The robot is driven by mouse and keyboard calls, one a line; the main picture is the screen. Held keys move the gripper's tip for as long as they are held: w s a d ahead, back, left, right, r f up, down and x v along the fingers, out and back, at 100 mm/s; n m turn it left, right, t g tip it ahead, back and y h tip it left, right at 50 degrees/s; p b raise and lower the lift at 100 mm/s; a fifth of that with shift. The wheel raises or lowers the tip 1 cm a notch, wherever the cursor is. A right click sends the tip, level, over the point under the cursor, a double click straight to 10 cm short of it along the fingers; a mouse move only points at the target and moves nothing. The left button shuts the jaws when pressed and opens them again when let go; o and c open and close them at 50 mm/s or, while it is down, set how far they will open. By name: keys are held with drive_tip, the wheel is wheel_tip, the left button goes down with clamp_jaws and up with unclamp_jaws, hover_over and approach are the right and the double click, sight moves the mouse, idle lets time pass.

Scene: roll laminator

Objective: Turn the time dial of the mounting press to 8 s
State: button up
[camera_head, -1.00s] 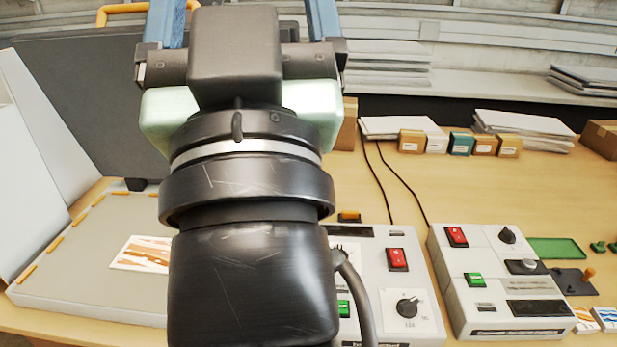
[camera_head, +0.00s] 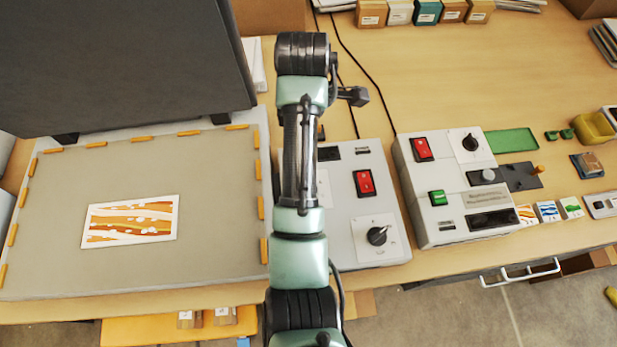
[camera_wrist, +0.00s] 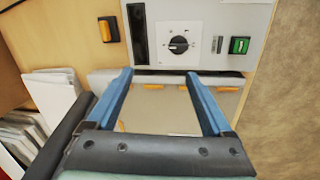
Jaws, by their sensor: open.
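The mounting press has an open grey bed (camera_head: 60,265) at left in the head view. A grey control box (camera_head: 345,215) stands at its right. One dial (camera_head: 377,235) is at the box's front right. Another black dial (camera_wrist: 178,45) on a white plate shows in the wrist view, between a dark display (camera_wrist: 138,33) and a green switch (camera_wrist: 239,45). My arm hides that dial in the head view. Dial labels and setting are too small to read. My gripper (camera_wrist: 158,74) is open and empty, fingertips pictured below the dial, apparently not touching it. The head view hides the gripper.
The raised dark press lid (camera_head: 110,70) stands behind the bed. A picture sheet (camera_head: 130,220) lies on the bed. A red switch (camera_head: 364,183) is beside my arm. A second control box (camera_head: 455,185) stands close on the right. Black cables cross the table behind.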

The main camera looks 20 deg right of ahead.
drive_tip(key=shift+n+g+y, duration=0.3)
drive_tip(key=shift+n+g, duration=0.4)
drive_tip(key=shift+n, duration=0.1)
drive_tip(key=f+b, duration=0.1)
drive_tip(key=f, duration=0.4)
drive_tip(key=s+f+b, duration=0.1)
drive_tip(key=f, duration=0.8)
drive_tip(key=shift+s+a+f+b, duration=0.1)
drive_tip(key=shift+s+f+b, duration=0.2)
drive_tip(key=shift+s+b, duration=0.1)
clamp_jaws()
